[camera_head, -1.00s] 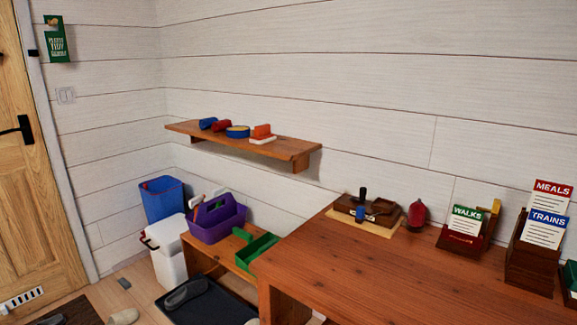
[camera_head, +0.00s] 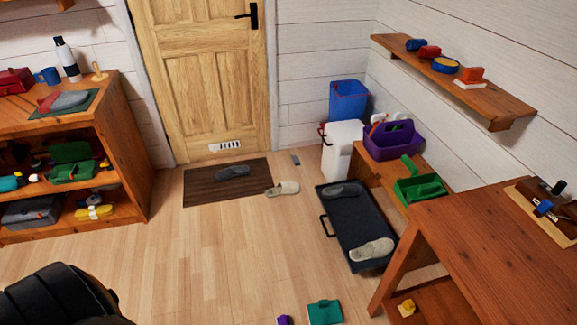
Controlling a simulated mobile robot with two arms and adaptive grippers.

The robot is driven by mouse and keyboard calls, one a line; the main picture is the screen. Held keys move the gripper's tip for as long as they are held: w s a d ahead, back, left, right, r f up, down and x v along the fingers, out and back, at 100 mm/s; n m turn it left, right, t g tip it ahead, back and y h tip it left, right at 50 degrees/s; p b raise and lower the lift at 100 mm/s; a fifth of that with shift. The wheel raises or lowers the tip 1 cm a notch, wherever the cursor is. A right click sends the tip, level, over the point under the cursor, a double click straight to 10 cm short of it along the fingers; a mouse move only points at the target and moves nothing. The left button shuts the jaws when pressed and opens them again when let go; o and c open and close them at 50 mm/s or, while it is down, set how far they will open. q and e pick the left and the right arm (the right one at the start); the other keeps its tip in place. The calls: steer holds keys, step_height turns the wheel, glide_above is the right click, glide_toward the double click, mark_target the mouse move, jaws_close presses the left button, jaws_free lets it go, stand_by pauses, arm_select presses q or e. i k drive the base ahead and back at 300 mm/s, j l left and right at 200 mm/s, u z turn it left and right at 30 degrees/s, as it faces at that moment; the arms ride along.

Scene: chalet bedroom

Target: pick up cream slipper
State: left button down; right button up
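A cream slipper (camera_head: 283,188) lies on the wooden floor at the right edge of the dark doormat (camera_head: 200,190). Another cream slipper (camera_head: 372,250) lies at the near end of the black tray (camera_head: 352,224) on the floor. A dark grey slipper (camera_head: 232,171) is on the doormat, and another grey slipper (camera_head: 340,190) is at the tray's far end. Neither of my grippers shows in this view.
A wooden table (camera_head: 470,240) stands at the right. A low bench with a purple caddy (camera_head: 394,140) is beside the tray. A shelf unit (camera_head: 120,130) is at the left. A green object (camera_head: 324,312) lies on the near floor. The middle floor is clear.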

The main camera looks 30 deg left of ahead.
mark_target(282, 188)
steer(key=u, duration=1.05)
steer(key=i+j, duration=0.6)
steer(key=i+j+z, duration=0.15)
steer(key=i+j, duration=1.35)
steer(key=i, duration=0.1)
